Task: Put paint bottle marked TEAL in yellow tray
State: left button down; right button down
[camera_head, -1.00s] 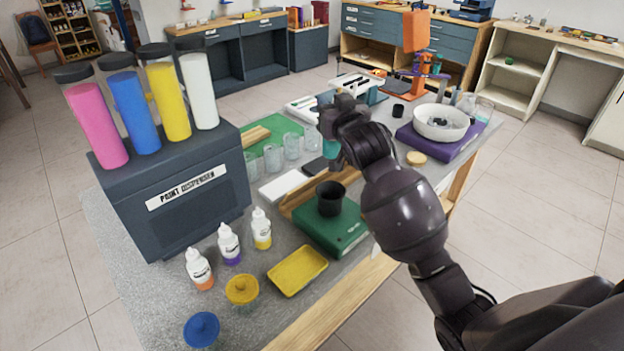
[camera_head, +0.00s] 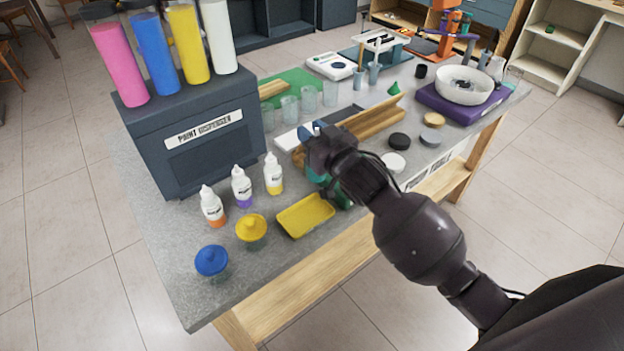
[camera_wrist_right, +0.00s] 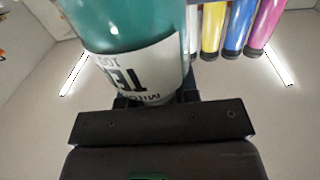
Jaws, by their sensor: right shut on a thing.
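My right gripper (camera_head: 314,160) is shut on the teal paint bottle (camera_wrist_right: 130,28), which fills the upper left of the wrist view. Its white label reads upside down, with "TE" showing and the rest cut off. In the head view only a bit of teal (camera_head: 314,176) shows under the gripper. The bottle is held above the table, just behind the yellow tray (camera_head: 287,224). The tray is shallow and empty, near the table's front edge. My left gripper is not in view.
White bottles with orange (camera_head: 213,208), purple (camera_head: 242,188) and yellow (camera_head: 273,175) bases stand left of the tray. Yellow (camera_head: 251,228) and blue (camera_head: 211,261) lidded pots stand at the front left. The paint dispenser (camera_head: 200,150) stands behind them. A wooden rack (camera_head: 375,120) lies behind my gripper.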

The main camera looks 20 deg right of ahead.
aim_at(312, 175)
notch_tip(312, 175, down, 7)
jog(key=shift+f+b, duration=0.1)
jog(key=shift+b, duration=0.35)
jog(key=shift+f, duration=0.8)
notch_tip(312, 175, down, 2)
jog(key=shift+f+b, duration=0.25)
jog(key=shift+b, duration=0.1)
jog(key=shift+f, duration=0.6)
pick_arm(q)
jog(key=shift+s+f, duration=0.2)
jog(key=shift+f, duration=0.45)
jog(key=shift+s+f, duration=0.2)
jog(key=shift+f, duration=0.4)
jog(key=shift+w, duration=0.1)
pick_arm(e)
jog(key=shift+f, duration=0.15)
jog(key=c, duration=0.9)
grip_release()
jog(key=shift+o, duration=0.2)
